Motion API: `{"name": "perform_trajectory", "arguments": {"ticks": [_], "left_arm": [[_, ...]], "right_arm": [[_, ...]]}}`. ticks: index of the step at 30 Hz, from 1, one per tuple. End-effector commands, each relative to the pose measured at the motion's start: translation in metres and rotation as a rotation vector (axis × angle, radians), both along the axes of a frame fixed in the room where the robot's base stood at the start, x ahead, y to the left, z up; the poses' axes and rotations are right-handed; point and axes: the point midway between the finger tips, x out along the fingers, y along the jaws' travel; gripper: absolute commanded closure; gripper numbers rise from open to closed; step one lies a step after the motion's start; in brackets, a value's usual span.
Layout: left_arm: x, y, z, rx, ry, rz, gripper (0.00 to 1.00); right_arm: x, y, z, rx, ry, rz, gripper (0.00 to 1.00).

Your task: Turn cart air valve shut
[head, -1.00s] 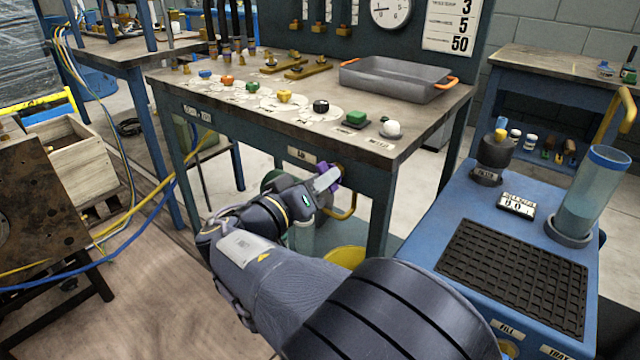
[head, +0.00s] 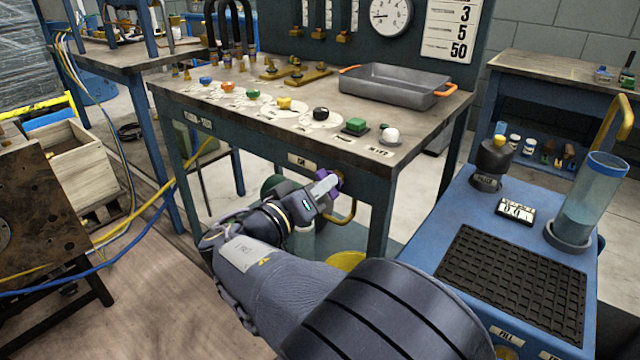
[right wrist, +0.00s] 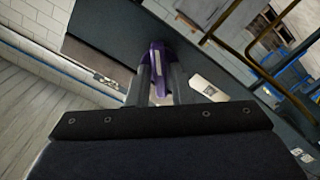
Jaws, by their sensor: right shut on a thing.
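A purple valve handle (head: 336,180) sits at the front apron of the teal bench (head: 240,142), beside a yellow bent pipe (head: 346,214). My right gripper (head: 328,186) is shut on this handle. In the right wrist view the purple handle (right wrist: 157,57) stands between the two fingers of the gripper (right wrist: 158,78), close to the dark bench panel. The fingers hide part of the handle, and the valve body behind it cannot be made out. My left gripper is in no view.
The bench top carries several coloured knobs and a grey tray (head: 395,88) with orange handles. A blue cart (head: 455,225) with a black mat and a clear cylinder (head: 592,205) stands at the right. A wooden crate (head: 88,165) and hoses lie at the left.

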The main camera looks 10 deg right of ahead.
Motion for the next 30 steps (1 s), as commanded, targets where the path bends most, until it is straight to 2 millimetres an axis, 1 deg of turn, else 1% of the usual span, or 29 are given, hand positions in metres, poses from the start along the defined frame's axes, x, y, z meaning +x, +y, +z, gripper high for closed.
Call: {"name": "perform_trajectory", "arguments": {"ticks": [1, 9, 21, 30], "left_arm": [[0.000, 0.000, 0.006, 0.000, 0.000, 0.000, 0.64], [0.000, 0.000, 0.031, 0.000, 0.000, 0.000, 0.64], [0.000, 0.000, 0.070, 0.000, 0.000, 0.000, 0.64], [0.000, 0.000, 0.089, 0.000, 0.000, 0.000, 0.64]], "right_arm": [[0.000, 0.000, 0.002, -0.017, 0.023, -0.001, 1.00], [0.000, 0.000, 0.004, -0.154, 0.198, -0.001, 1.00], [0.001, 0.001, 0.002, -0.377, 0.486, 0.000, 1.00], [0.001, 0.001, -0.001, -0.490, 0.631, 0.001, 1.00]]}}
